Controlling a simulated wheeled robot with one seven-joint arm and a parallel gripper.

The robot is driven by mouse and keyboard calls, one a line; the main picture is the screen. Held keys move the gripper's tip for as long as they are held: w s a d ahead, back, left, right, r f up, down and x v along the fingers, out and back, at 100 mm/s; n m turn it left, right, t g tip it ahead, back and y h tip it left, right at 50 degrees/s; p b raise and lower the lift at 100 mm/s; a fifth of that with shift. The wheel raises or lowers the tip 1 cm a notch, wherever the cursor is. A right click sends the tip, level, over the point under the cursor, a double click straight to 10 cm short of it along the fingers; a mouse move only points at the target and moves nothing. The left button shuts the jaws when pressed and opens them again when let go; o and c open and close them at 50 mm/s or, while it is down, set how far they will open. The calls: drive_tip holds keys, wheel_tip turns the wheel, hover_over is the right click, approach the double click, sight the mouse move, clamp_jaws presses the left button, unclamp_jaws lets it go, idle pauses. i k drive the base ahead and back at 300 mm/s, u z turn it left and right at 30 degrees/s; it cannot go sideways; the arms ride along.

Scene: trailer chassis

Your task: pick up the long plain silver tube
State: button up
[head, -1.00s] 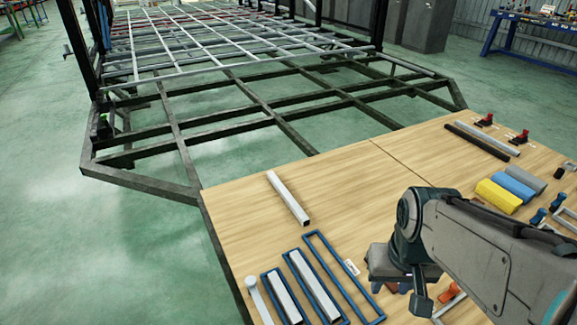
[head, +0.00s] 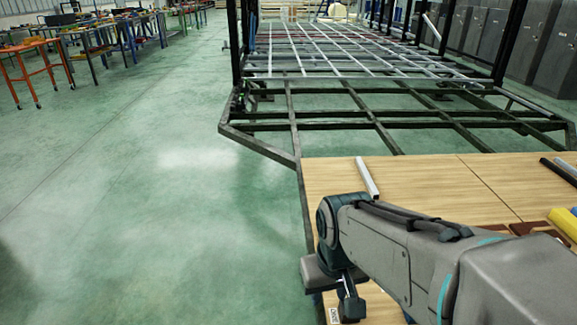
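A silver square tube (head: 368,177) lies on the wooden table top (head: 430,180), near its far left corner and pointing away from me. Part of another silver tube (head: 567,166) lies at the right edge of the head view, beside a dark tube (head: 559,173). I cannot tell from this frame which is longer. My gripper (head: 349,303) hangs over the near left part of the table, nearer to me than the first tube and apart from it. Its fingers are not clear, so I cannot tell whether it is open or shut.
The dark trailer frame (head: 340,126) stands just beyond the table. A yellow block (head: 565,222) lies at the right. Workbenches (head: 100,36) stand far left. The green floor left of the table is clear. My arm hides the near part of the table.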

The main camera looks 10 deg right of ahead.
sight(375, 195)
drive_tip(key=z, duration=0.2)
drive_tip(key=k, duration=0.15)
drive_tip(key=u, duration=0.4)
drive_tip(key=i, duration=1.5)
drive_tip(key=z, duration=0.55)
drive_tip(key=i, duration=1.1)
drive_tip(key=z, duration=0.1)
